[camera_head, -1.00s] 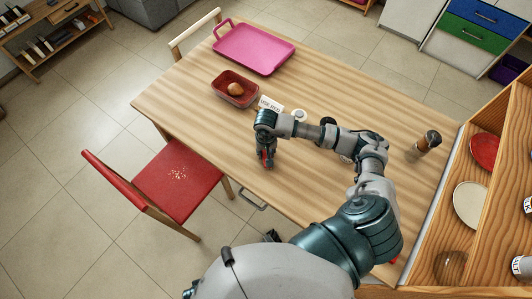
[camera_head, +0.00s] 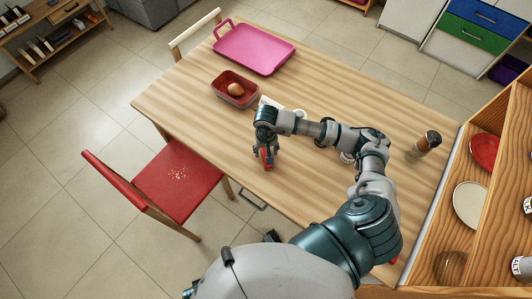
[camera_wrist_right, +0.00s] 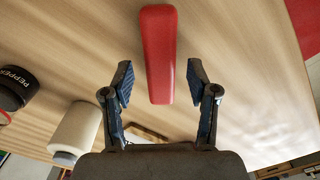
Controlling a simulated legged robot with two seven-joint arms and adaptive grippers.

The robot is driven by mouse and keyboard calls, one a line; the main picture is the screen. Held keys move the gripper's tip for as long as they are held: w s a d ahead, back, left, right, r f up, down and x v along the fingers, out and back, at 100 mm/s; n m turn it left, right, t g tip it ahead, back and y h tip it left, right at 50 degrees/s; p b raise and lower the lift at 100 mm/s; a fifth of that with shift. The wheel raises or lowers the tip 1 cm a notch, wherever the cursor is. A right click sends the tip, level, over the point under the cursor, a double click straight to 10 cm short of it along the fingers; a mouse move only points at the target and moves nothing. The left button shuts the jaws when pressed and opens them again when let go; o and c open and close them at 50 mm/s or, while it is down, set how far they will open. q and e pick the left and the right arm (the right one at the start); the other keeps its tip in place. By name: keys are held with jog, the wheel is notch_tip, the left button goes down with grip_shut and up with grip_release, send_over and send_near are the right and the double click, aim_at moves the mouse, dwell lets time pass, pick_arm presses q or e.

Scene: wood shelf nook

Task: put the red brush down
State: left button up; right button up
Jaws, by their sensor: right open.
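The red brush shows in the right wrist view (camera_wrist_right: 158,50) as a smooth red bar on the wood table. In the head view only a small red part of it (camera_head: 267,158) shows at my right gripper, near the table's front edge. My right gripper (camera_head: 268,165) points down there. In the wrist view its two fingers (camera_wrist_right: 161,84) are spread, one on each side of the brush's near end, with gaps on both sides. The rest of the brush is hidden in the head view. My left gripper is not in view.
A red container (camera_head: 222,97) with a brown roundish item stands behind my gripper. A pink tray (camera_head: 255,48) lies at the back. A pepper jar (camera_wrist_right: 12,88) and white cylinder (camera_wrist_right: 76,130) show in the wrist view. A red chair (camera_head: 185,190) stands left; the left tabletop is clear.

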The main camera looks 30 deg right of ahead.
aim_at(266, 154)
notch_tip(266, 154, up, 9)
jog(key=shift+r, duration=0.2)
dwell(0.6)
